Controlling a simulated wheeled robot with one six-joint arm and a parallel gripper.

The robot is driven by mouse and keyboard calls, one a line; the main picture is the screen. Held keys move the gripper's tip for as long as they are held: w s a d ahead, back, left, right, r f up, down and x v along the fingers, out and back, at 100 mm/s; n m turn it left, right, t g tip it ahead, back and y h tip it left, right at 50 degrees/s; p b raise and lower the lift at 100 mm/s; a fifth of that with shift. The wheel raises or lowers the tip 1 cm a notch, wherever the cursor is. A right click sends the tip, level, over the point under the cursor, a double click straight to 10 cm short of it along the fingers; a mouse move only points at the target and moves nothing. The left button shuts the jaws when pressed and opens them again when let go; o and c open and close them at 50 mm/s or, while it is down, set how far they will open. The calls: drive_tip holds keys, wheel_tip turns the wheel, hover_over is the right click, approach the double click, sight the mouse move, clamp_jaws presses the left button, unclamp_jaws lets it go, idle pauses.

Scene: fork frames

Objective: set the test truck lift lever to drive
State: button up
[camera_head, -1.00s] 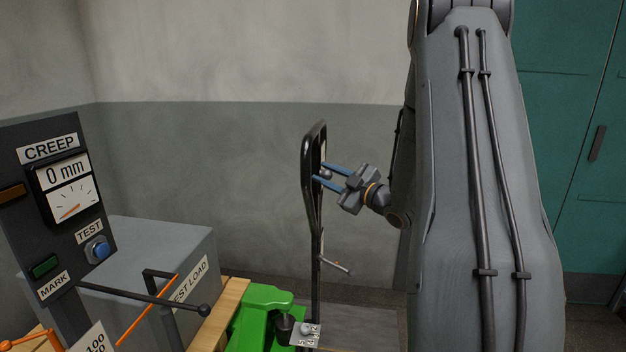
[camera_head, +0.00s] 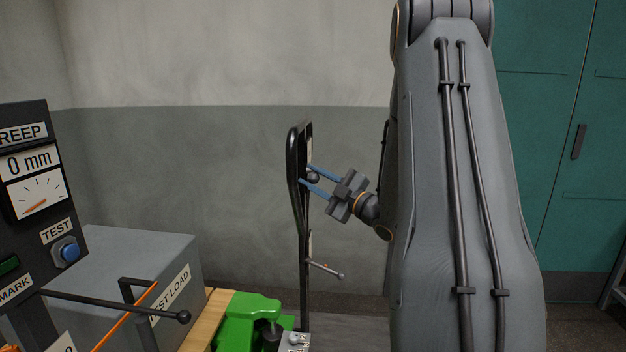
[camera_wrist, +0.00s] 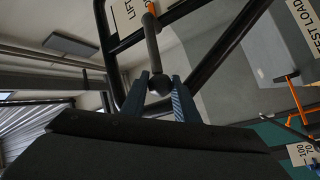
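The green test truck (camera_head: 238,318) stands low in the head view, with its black loop handle (camera_head: 294,175) rising from it. A lever with a dark ball knob (camera_head: 313,178) sits by the handle's loop. In the wrist view the lever's rod (camera_wrist: 152,40) runs down to the knob (camera_wrist: 159,83), beside a plate with partly hidden LIFT lettering (camera_wrist: 124,14). My gripper (camera_head: 307,174) reaches in from the right, its two blue fingers parted around the knob. In the wrist view the fingers (camera_wrist: 161,92) stand on either side of it with gaps showing. The lever's position marks are not readable.
A grey TEST LOAD block (camera_head: 140,265) rests on wooden boards at left. The CREEP panel (camera_head: 35,215) reads 0 mm, and a black ball-ended rod (camera_head: 120,307) projects from near it. A short ball-ended bar (camera_head: 325,270) sticks out low on the handle. Teal cabinets (camera_head: 565,140) stand right.

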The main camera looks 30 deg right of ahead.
drive_tip(key=o, duration=0.4)
drive_tip(key=shift+o, duration=0.2)
drive_tip(key=shift+r+p, duration=0.1)
drive_tip(key=shift+p, duration=0.2)
